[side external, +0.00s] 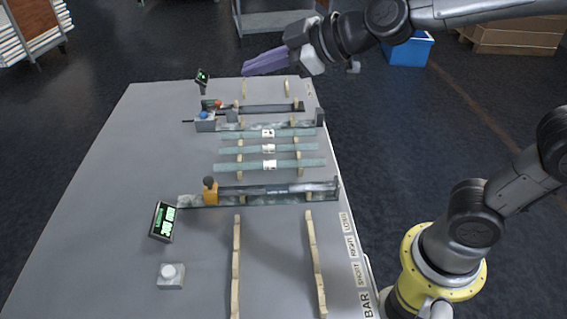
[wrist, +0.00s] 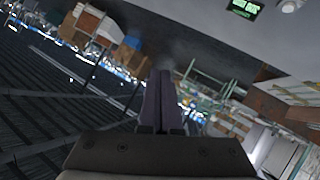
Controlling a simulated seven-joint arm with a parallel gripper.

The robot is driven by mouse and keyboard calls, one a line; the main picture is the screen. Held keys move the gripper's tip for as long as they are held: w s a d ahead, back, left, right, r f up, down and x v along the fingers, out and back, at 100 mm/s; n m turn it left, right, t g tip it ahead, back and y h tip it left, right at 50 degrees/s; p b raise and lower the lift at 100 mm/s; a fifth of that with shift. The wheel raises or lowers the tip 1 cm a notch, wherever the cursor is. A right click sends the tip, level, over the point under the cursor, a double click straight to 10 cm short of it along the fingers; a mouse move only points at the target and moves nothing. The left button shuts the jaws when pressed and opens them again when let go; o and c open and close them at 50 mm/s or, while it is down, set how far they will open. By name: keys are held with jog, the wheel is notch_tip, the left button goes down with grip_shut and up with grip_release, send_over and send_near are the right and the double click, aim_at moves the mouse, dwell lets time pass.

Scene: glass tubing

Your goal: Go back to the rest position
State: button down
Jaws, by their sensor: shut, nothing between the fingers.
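My gripper (side external: 266,62) is at the top of the side view, raised over the far end of the grey table (side external: 120,165). Its purple fingers point left and are together, with nothing between them. In the wrist view the closed fingers (wrist: 160,100) stand upright in the middle, with the room beyond them. Several greenish glass tubes (side external: 240,167) with white labels lie across wooden rails in the middle of the table, well apart from my gripper.
A measuring fixture with an orange slider (side external: 210,190) and a display (side external: 162,221) stand nearer the camera. A far fixture with blue and red knobs (side external: 205,115) and a small display (side external: 202,76) lie below my gripper. A blue bin (side external: 408,50) stands behind.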

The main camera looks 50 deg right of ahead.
jog(key=s+d+f+m+g+h, duration=0.1)
jog(key=s+d+f+m+g, duration=0.1)
jog(key=s, duration=0.5)
jog(key=s+d+f+m+g+h, duration=0.1)
jog(key=s+d+f+m, duration=0.3)
jog(key=s, duration=0.4)
jog(key=s+d+f+m+g+h, duration=0.1)
jog(key=s+d+f+m+g, duration=0.2)
jog(key=s, duration=0.5)
jog(key=shift+d+f+h, duration=0.3)
jog(key=shift+d+f, duration=0.4)
jog(key=shift+d, duration=0.25)
